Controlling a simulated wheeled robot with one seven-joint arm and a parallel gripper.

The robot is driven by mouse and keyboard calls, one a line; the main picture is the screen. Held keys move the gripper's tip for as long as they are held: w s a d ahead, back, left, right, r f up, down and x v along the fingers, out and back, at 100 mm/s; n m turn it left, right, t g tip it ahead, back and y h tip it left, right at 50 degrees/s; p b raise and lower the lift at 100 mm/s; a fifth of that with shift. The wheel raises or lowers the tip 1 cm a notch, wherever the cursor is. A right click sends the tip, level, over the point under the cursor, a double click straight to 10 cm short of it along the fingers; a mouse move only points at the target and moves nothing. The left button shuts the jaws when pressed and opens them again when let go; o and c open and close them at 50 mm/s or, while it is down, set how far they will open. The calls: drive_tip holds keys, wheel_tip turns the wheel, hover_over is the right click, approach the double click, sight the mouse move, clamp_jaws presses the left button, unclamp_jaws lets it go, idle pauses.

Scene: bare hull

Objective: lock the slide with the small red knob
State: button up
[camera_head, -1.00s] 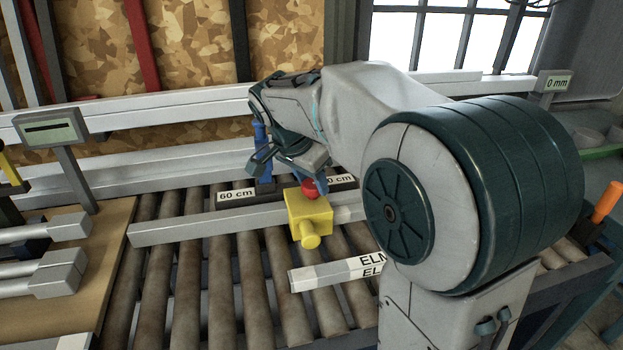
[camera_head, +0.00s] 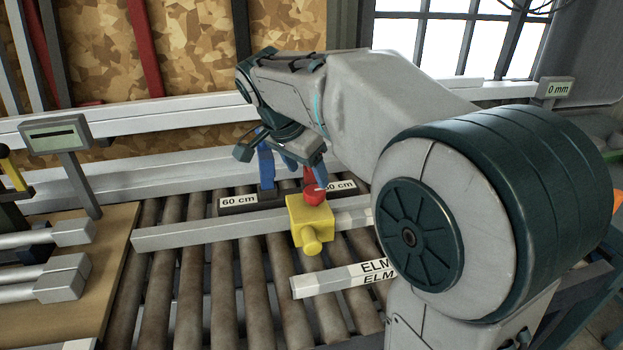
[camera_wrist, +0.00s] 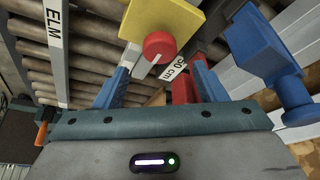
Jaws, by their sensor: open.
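The small red knob (camera_head: 314,196) sits on the yellow block (camera_head: 309,222), which rides on a pale rail (camera_head: 210,228) across the rollers. My gripper (camera_head: 304,168) is open just above and behind the knob, its blue fingers pointing down. In the wrist view, the knob (camera_wrist: 160,46) shows its round end with a pale bar mark, against the yellow block (camera_wrist: 150,16). There it appears between the tips of my open fingers (camera_wrist: 165,60), with nothing gripped. Whether a finger touches it, I cannot tell. A second red part (camera_wrist: 184,90) shows lower between the fingers.
A blue clamp-like part (camera_head: 266,168) stands close behind my gripper, with a blue knob in the wrist view (camera_wrist: 297,110). A dark bar with "60 cm" (camera_head: 238,201) lies behind the rail. An "ELM" bar (camera_head: 335,280) lies in front. Left rollers are clear.

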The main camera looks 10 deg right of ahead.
drive_tip(key=p+v, duration=0.1)
drive_tip(key=v, duration=0.7)
drive_tip(key=s+d+f+n+y+p, duration=0.1)
drive_tip(key=s+d+f+n+p, duration=0.1)
drive_tip(key=s+n+p, duration=0.3)
drive_tip(key=s+d+f+n+y+p, duration=0.2)
drive_tip(key=s+f+n+p, duration=0.2)
drive_tip(key=s, duration=0.9)
drive_tip(key=n+p, duration=0.2)
drive_tip(key=p, duration=0.1)
drive_tip(key=shift+d+f+y, duration=0.25)
drive_tip(key=shift+f+y, duration=0.05)
drive_tip(key=shift+f, duration=0.1)
drive_tip(key=shift+s, duration=0.1)
idle(1.6)
